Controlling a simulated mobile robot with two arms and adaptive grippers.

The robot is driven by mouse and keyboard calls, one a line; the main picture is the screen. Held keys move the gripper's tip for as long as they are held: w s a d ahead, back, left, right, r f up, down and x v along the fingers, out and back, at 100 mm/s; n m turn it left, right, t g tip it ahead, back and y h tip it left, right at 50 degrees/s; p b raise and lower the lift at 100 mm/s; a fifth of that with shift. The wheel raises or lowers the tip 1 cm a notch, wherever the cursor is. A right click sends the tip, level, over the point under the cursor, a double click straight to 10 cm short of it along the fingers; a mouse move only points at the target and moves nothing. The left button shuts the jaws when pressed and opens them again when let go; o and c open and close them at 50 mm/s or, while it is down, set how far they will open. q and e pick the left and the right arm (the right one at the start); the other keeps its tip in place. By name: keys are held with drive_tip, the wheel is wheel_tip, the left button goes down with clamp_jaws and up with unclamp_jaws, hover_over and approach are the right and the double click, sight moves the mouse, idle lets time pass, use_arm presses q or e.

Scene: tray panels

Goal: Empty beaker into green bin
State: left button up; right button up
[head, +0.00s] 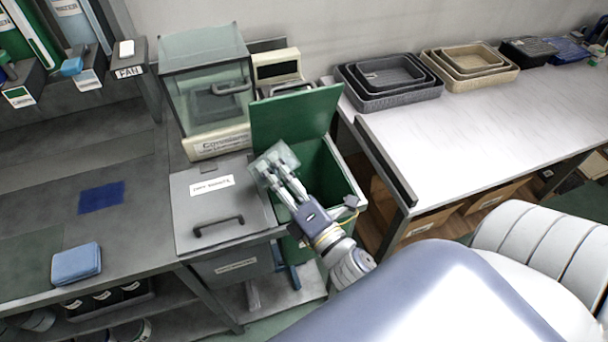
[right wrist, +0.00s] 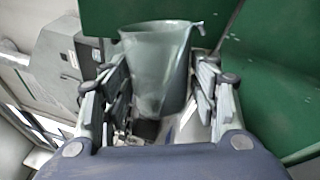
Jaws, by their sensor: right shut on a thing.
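The clear beaker (head: 274,162) is held by my right gripper (head: 288,188) at the mouth of the green bin (head: 336,186). The beaker looks tilted in the head view. In the right wrist view the beaker (right wrist: 158,68) stands between the two fingers of my right gripper (right wrist: 160,100), with its spout at the upper right. The bin's green lid (head: 292,118) is raised behind the beaker. I cannot tell what is inside the beaker, and the bin's floor is mostly hidden by the gripper. My left gripper is not in view.
A grey lidded box (head: 218,212) with a black handle is left of the bin. A glass-walled case (head: 205,85) stands behind it. A white table (head: 470,125) with nested baskets (head: 388,80) is to the right. A folded blue cloth (head: 76,263) lies on the left bench.

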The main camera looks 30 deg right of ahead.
drive_tip(key=shift+d+f+m, duration=0.2)
drive_tip(key=shift+d+m, duration=0.15)
drive_tip(key=shift+m, duration=0.15)
drive_tip(key=shift+a, duration=0.15)
drive_tip(key=shift+f+m+b, duration=0.15)
drive_tip(key=shift+m+b, duration=0.15)
drive_tip(key=shift+m, duration=0.1)
drive_tip(key=shift+d+r+m+h+p, duration=0.15)
drive_tip(key=shift+r+m+h+p, duration=0.15)
drive_tip(key=shift+m, duration=0.25)
drive_tip(key=shift+d+r+m+h+p, duration=0.1)
drive_tip(key=shift+r+m+h+p, duration=0.1)
drive_tip(key=shift+m+p, duration=0.25)
drive_tip(key=shift+d+f+m, duration=0.15)
drive_tip(key=shift+f+m, duration=0.15)
drive_tip(key=shift+m, duration=0.3)
